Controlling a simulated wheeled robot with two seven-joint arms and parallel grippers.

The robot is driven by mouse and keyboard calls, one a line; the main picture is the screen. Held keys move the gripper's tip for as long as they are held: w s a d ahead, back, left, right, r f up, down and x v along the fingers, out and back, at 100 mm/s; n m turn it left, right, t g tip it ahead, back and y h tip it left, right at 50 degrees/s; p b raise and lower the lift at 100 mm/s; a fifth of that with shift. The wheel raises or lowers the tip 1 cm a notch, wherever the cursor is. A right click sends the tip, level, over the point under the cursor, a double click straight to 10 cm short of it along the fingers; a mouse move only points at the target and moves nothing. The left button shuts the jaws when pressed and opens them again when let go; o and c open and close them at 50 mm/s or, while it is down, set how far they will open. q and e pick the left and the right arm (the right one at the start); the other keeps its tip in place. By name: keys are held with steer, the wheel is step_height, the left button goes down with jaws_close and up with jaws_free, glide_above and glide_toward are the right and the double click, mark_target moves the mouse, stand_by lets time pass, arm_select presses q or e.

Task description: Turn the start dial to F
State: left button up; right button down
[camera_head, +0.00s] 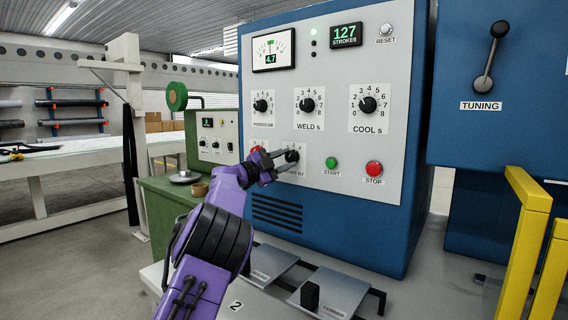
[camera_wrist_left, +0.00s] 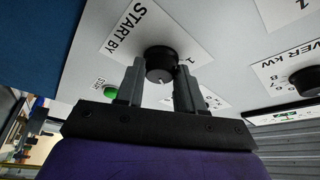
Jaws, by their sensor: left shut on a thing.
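The start dial (camera_head: 292,156) is a black round knob on a white plate, low on the grey panel of the blue cabinet. My left gripper (camera_head: 277,160) is at this dial, its arm coming up from below. In the left wrist view the fingers of my left gripper (camera_wrist_left: 160,84) stand on either side of the black dial (camera_wrist_left: 161,62), shut on it. The plate beside it reads "START BY" (camera_wrist_left: 126,27). The dial's pointer and most of its marks are hidden, so its setting cannot be told. My right gripper is not in view.
A green START button (camera_head: 331,162) and a red STOP button (camera_head: 374,168) sit right of the dial. The WELD (camera_head: 307,104) and COOL (camera_head: 368,104) dials are above. Foot pedals (camera_head: 330,291) lie below. Yellow rails (camera_head: 526,235) stand at the right.

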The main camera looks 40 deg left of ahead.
arm_select(q)
steer(key=shift+m+g, duration=0.3)
steer(key=shift+m, duration=0.6)
steer(key=shift+f, duration=0.1)
steer(key=o, duration=1)
steer(key=shift+o, duration=0.2)
steer(key=b+v, duration=0.4)
steer(key=v, duration=0.6)
steer(key=shift+s+a, duration=0.2)
steer(key=shift+s, duration=0.1)
